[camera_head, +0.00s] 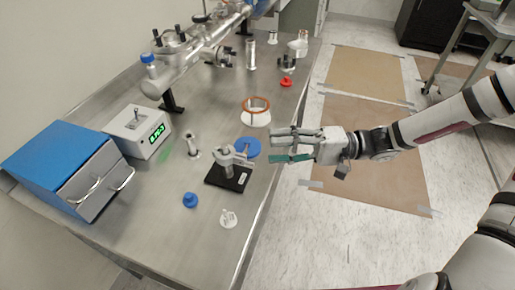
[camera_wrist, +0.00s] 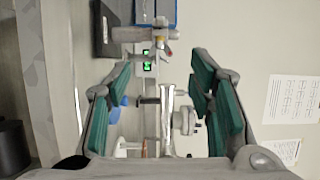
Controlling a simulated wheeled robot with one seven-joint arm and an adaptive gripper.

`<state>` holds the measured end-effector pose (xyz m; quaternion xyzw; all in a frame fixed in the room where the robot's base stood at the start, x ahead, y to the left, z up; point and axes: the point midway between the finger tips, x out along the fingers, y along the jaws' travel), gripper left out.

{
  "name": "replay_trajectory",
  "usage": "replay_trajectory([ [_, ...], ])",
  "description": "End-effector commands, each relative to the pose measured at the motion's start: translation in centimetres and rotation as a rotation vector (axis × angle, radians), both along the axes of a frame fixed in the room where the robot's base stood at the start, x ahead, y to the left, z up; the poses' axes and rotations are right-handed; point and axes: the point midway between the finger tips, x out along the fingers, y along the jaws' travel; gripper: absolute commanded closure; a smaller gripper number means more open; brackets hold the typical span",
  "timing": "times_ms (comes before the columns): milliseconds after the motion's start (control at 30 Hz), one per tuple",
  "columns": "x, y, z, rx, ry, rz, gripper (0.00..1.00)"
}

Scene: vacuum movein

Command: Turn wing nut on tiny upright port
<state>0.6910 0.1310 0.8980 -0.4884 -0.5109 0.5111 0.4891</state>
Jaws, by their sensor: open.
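The likely tiny upright port (camera_head: 229,170) is a short metal post on a black base plate (camera_head: 213,177) at the table's front edge. A metal clamp sits on its top, but its wing nut is too small to make out clearly. In the wrist view the port (camera_wrist: 128,34) lies sideways at the top, its black base (camera_wrist: 104,38) to the left and a small clamp (camera_wrist: 161,33) at its right end. My gripper (camera_head: 271,145) hovers to the right of the port, fingers pointing left. Its green-padded fingers (camera_wrist: 161,70) are apart with nothing between them.
A blue drawer box (camera_head: 58,152) and a meter with a green display (camera_head: 138,131) stand at the left. A blue disc (camera_head: 247,147) and a ring-topped white part (camera_head: 256,113) lie near my gripper. A large steel tube assembly (camera_head: 205,45) runs along the back.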

Motion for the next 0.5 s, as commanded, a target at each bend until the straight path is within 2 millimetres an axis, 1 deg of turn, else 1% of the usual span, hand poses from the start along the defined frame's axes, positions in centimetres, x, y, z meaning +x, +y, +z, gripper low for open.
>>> replay_trajectory([
  [33,-0.1,1.1,0.0,0.002,0.000,0.004,0.52],
  [200,-0.2,3.6,0.0,0.001,-0.001,0.003,0.52],
  [333,-0.2,4.7,0.0,0.001,-0.001,0.001,0.52],
  [500,-0.2,5.3,0.0,-0.001,-0.001,0.001,0.52],
])
